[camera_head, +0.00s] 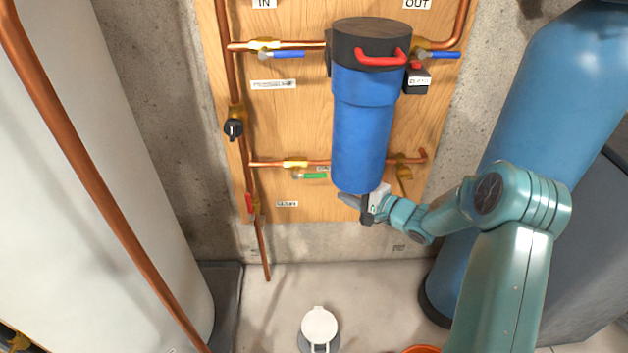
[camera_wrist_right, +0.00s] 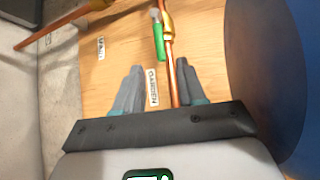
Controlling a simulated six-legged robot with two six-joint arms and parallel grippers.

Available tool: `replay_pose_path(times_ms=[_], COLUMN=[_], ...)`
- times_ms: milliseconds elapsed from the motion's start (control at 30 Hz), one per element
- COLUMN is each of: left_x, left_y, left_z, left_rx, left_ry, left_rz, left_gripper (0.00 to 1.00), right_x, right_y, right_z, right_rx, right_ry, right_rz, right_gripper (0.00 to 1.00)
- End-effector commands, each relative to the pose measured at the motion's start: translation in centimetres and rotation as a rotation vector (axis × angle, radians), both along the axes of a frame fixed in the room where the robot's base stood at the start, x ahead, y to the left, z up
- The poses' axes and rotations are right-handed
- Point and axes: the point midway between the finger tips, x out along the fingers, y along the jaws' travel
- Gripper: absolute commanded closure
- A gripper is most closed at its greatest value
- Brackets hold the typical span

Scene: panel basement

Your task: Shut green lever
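The green lever (camera_head: 311,176) sits on a brass valve (camera_head: 295,164) on the lower horizontal copper pipe, left of the blue filter housing. It lies roughly parallel to that pipe. In the right wrist view the green lever (camera_wrist_right: 159,42) is at the top middle, beyond the fingertips and apart from them. My right gripper (camera_head: 362,203) is just below the blue housing, to the right of the lever. In the wrist view its two fingers (camera_wrist_right: 160,72) are spread with nothing held between them. My left gripper is not in view.
The blue filter housing (camera_head: 361,130) hangs close above my right gripper and fills the wrist view's right side. A red lever (camera_head: 249,204) and a black-handled valve (camera_head: 233,129) are on the left vertical pipe. Blue levers (camera_head: 289,54) are higher up. A white floor fitting (camera_head: 319,327) is below.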

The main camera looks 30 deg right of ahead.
Motion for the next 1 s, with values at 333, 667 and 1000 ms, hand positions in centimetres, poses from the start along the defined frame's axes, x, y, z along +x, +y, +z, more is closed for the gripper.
replay_pose_path(times_ms=[333,667,1000], left_x=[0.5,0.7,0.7], left_y=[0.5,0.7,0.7], left_z=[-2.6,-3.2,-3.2], left_rx=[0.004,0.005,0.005], left_ry=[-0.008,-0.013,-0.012], left_rz=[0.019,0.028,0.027], left_gripper=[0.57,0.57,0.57], right_x=[7.9,11.2,11.2], right_y=[2.3,2.9,2.8], right_z=[-1.5,-1.6,-1.6], right_rx=[-0.001,-0.001,0.000], right_ry=[-0.001,0.000,0.002], right_rz=[0.005,0.004,0.003], right_gripper=[0.60,0.60,0.93])
